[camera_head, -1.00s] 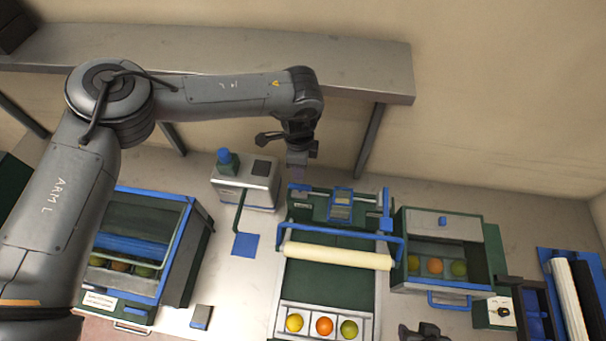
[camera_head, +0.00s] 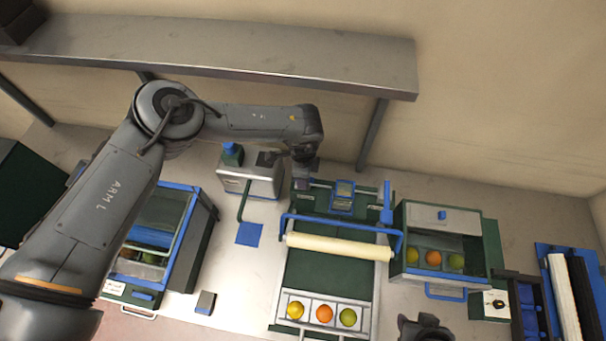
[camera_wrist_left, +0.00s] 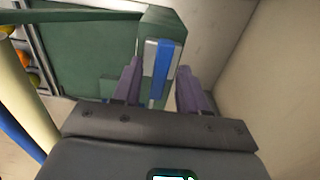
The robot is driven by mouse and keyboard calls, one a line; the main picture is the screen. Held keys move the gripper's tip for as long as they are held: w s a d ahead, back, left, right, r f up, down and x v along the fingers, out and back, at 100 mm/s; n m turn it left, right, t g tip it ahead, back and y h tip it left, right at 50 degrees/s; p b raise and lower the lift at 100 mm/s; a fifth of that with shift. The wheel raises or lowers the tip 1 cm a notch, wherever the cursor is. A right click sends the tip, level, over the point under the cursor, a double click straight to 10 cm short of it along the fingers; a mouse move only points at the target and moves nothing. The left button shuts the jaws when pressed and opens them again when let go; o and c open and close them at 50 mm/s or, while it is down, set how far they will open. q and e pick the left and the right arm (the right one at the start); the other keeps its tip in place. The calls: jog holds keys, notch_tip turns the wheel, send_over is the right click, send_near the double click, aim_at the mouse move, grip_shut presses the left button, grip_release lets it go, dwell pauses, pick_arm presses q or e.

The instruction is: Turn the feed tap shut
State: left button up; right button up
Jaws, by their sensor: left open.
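In the left wrist view a blue lever (camera_wrist_left: 165,62) stands on a green block (camera_wrist_left: 158,25), which I take to be the feed tap. My left gripper (camera_wrist_left: 158,75) is open, with its purple fingers one on each side of the lever; I cannot tell whether they touch it. In the head view my left gripper (camera_head: 302,182) is at the back left corner of the green conveyor (camera_head: 325,270), and it hides that lever. My right gripper (camera_head: 425,327) shows only in part at the bottom edge, and its jaws are unclear.
A cream roller (camera_head: 338,246) under a blue bar crosses the conveyor. A blue upright (camera_head: 387,205) stands at its back right. A grey box with a blue knob (camera_head: 232,153) is left of my gripper. A shelf (camera_head: 250,55) runs along the wall behind.

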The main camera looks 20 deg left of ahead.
pick_arm(q)
jog(key=shift+c, duration=0.3)
grip_shut()
jog(key=shift+m, duration=0.4)
jog(key=m+b, duration=0.1)
jog(key=m, duration=0.2)
jog(key=shift+f+b, duration=0.1)
jog(key=shift+b, duration=0.2)
jog(key=m+b, duration=0.2)
jog(key=m, duration=0.3)
jog(key=m+b, duration=0.3)
jog(key=m, duration=0.3)
jog(key=shift+m+b, duration=0.5)
jog(key=shift+m, duration=1)
